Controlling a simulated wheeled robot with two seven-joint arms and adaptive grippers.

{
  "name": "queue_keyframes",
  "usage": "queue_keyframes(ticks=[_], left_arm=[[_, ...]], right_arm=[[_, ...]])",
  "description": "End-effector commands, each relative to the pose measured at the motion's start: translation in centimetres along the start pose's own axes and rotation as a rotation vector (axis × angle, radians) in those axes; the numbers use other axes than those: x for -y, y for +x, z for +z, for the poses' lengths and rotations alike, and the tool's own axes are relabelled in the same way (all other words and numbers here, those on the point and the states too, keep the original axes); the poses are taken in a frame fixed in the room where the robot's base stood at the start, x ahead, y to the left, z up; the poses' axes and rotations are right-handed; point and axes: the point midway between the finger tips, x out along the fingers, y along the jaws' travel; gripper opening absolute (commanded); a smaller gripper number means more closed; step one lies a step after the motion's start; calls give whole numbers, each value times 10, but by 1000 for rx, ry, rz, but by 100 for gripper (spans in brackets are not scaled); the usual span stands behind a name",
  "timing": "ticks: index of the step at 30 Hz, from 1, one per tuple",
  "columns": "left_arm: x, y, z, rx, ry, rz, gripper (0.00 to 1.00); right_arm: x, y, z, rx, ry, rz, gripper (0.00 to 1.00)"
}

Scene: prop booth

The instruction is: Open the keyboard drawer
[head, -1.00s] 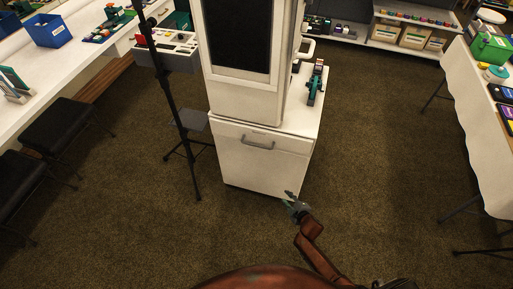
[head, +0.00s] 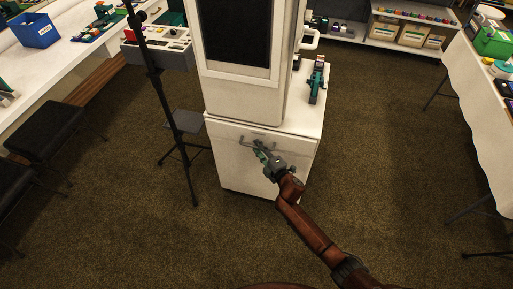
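The keyboard drawer (head: 225,138) is the white front panel in the upper part of the white cabinet, below the dark screen. It looks shut, flush with the cabinet. Its grey bar handle (head: 243,142) is partly hidden by my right gripper. My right gripper (head: 258,147) reaches up from the lower right, with its fingertips at the handle's middle. I cannot tell whether the fingers touch the handle or are closed around it. My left gripper is out of view.
A black stand (head: 160,100) with a small tray rises just left of the cabinet. A teal and dark device (head: 316,82) sits on the cabinet's right ledge. A white table (head: 470,115) stands at the right, black stools (head: 45,130) at the left. Carpet in front is clear.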

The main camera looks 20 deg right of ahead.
Motion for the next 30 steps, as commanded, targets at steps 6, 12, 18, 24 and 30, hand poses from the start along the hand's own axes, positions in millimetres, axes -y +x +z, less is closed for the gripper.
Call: queue_keyframes(ticks=[6,12,18,24,30], left_arm=[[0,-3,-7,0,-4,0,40],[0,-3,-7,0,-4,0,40],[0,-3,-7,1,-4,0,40],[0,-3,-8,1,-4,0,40],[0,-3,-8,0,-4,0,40]], right_arm=[[0,9,0,0,1,0,26],[0,9,0,0,1,0,26],[0,9,0,0,1,0,13],[0,9,0,0,1,-1,0],[0,8,0,1,1,-1,0]])
